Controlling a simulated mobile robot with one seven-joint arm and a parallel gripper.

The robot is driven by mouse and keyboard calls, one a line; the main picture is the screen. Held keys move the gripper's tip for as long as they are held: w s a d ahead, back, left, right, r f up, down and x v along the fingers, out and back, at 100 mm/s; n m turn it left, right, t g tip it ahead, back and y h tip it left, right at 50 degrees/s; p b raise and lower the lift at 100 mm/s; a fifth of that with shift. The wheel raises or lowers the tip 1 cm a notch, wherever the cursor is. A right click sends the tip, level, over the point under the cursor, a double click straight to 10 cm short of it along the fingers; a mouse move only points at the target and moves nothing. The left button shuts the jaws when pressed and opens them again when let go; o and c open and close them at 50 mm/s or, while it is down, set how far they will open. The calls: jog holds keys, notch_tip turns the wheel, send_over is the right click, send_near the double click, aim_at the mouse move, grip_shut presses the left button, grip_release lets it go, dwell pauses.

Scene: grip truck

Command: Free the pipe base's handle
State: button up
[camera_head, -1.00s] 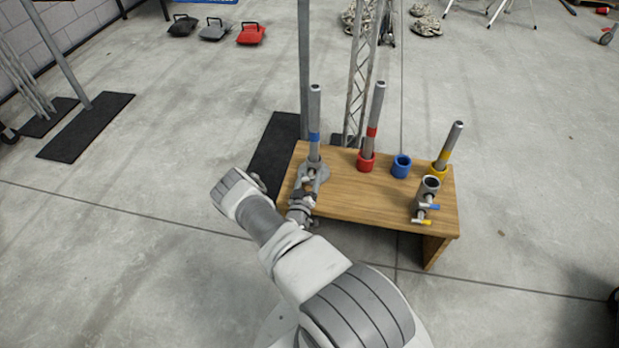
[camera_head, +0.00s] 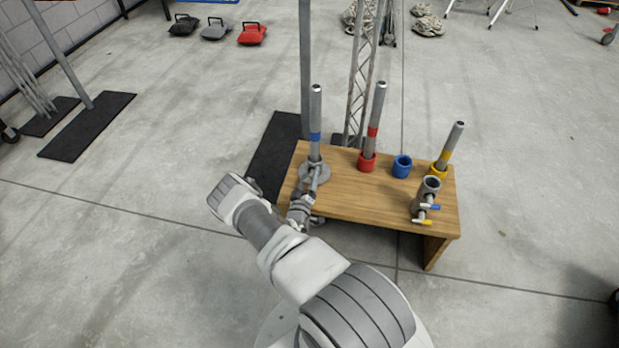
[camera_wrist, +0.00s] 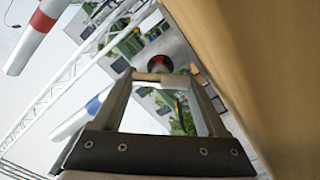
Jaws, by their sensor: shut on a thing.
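The pipe base (camera_head: 316,174) is a grey round flange at the left end of the wooden table. A grey upright pipe with a blue band (camera_head: 316,115) stands in it. My gripper (camera_head: 313,187) reaches in low from the front, just before the base. In the wrist view my gripper (camera_wrist: 163,79) has its two fingertips closed on the handle (camera_wrist: 150,77), a short pale bar crossing between them. The fingers and wrist partly hide the handle in the head view.
The wooden table (camera_head: 354,203) lies close along the right in the wrist view. A red socket (camera_head: 367,162) with a pipe, an empty blue socket (camera_head: 402,167), a yellow socket with a pipe (camera_head: 453,147) and a grey clamp piece (camera_head: 427,194) stand to the right.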

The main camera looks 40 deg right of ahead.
jog(key=o, duration=1.3)
